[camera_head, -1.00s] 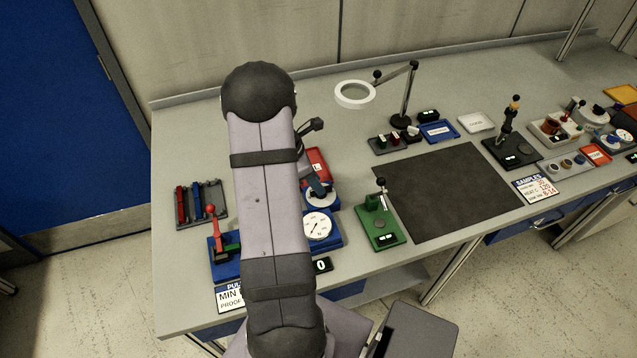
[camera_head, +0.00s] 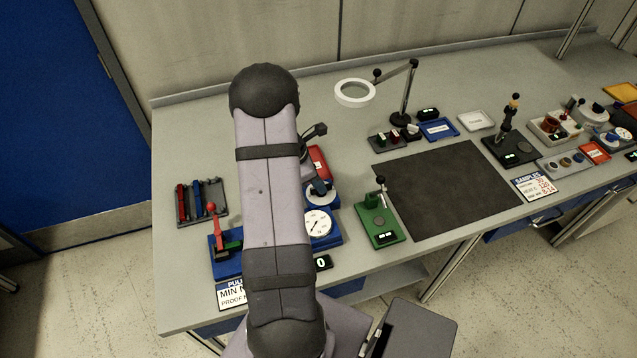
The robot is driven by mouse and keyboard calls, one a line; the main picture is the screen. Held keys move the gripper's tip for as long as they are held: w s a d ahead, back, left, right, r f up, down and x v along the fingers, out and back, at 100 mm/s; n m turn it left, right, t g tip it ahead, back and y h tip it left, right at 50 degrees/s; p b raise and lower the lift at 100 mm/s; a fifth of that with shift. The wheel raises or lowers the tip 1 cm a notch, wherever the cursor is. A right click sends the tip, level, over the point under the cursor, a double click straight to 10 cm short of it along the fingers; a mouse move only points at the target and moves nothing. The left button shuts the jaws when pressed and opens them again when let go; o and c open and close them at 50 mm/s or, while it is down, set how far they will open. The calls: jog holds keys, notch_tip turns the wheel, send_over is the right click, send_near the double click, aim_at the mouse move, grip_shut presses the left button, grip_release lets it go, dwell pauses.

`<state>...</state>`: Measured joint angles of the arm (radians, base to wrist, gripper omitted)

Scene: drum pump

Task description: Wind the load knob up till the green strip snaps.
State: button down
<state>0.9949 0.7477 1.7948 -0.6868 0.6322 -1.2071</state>
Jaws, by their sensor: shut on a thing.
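The blue pull tester (camera_head: 222,266) is at the left front of the bench, partly hidden by my arm. Its red-topped lever (camera_head: 212,208) stands up beside a short visible piece of the green strip (camera_head: 232,246). A white dial (camera_head: 319,223) with a dark needle and a small display (camera_head: 322,262) showing 0 are right of my arm. My gripper (camera_head: 319,189) is down at the load knob (camera_head: 322,199), a pale round disc behind the dial, and is shut on it. The fingers are small and partly hidden, and the strip's middle is behind my arm.
A rack of red and blue strips (camera_head: 222,215) lies to the left. A red box (camera_head: 318,162) is just behind my gripper. A green device with a lever (camera_head: 384,232) stands to the right, beside a clear dark mat (camera_head: 450,190). A magnifier lamp (camera_head: 355,92) rises behind.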

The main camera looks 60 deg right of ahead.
jog(key=shift+m, duration=0.3)
jog(key=m, duration=0.2)
jog(key=m+y, duration=0.1)
jog(key=m, duration=0.1)
jog(key=shift+w+d+g+y, duration=0.1)
jog(key=shift+d+g+y, duration=0.1)
jog(key=shift+g+y, duration=0.15)
jog(key=m+y, duration=0.1)
jog(key=m, duration=0.3)
jog(key=shift+g+b, duration=0.25)
jog(key=shift+b, duration=0.15)
jog(key=shift+d+y, duration=0.1)
jog(key=shift+y, duration=0.15)
jog(key=c, duration=1.8)
grip_release()
jog(key=shift+c, duration=0.2)
jog(key=shift+r, duration=0.1)
jog(key=b+v, duration=0.2)
jog(key=v, duration=0.5)
jog(key=shift+b, duration=0.4)
